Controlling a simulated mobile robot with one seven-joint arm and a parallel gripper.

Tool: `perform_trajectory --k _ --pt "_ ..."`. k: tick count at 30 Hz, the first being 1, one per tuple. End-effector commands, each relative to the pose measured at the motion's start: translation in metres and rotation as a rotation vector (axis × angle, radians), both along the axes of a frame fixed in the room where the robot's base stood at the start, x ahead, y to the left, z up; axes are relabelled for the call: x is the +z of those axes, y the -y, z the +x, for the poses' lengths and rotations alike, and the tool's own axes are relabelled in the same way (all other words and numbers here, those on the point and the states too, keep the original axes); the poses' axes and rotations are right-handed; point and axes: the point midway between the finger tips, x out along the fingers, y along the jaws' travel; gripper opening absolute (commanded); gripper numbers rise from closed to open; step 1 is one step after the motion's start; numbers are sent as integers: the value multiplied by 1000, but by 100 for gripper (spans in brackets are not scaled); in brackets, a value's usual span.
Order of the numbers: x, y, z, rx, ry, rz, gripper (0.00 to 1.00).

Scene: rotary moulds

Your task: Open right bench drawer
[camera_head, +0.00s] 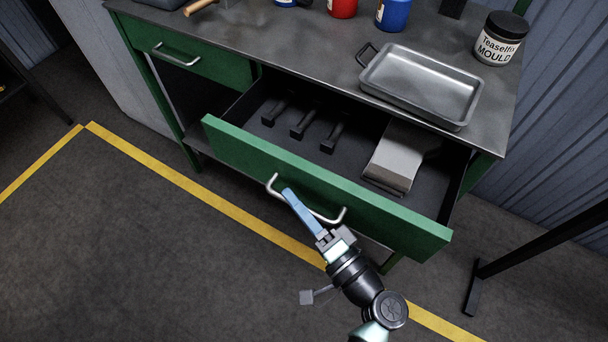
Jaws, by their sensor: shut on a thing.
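The right bench drawer (390,222) has a green front and stands pulled well out of the grey-topped bench. Its pale metal bar handle (328,218) runs along the front face. My gripper (288,194) reaches up from the lower right, and its blue fingers are shut on the handle near its left end. The fingers hide part of the handle. Inside the drawer lie several dark bars (305,123) and a light grey block-like object (394,160).
The left drawer (190,65) is shut. On the bench top stand a metal tray (372,82), a labelled jar (499,42), and red and blue containers (393,14). A black stand leg (540,240) is at right. The floor at left is clear.

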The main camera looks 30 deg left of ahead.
Motion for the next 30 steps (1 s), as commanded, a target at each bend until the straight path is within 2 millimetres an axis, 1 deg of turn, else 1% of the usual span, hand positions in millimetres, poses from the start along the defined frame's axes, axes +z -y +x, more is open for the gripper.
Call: perform_trajectory --k 1,6,12,18,28,29,30 --pt "1 0 -9 -1 -3 -2 0" --pt "1 -1 -36 -2 -3 -1 0" --pt "1 -1 -56 -2 0 -1 0" --pt "1 -2 -64 -2 2 -2 0" --pt "0 -2 -64 -2 3 -1 0" --pt "0 -2 -64 -2 3 -1 18" --pt "0 -2 -64 -2 3 -1 26"
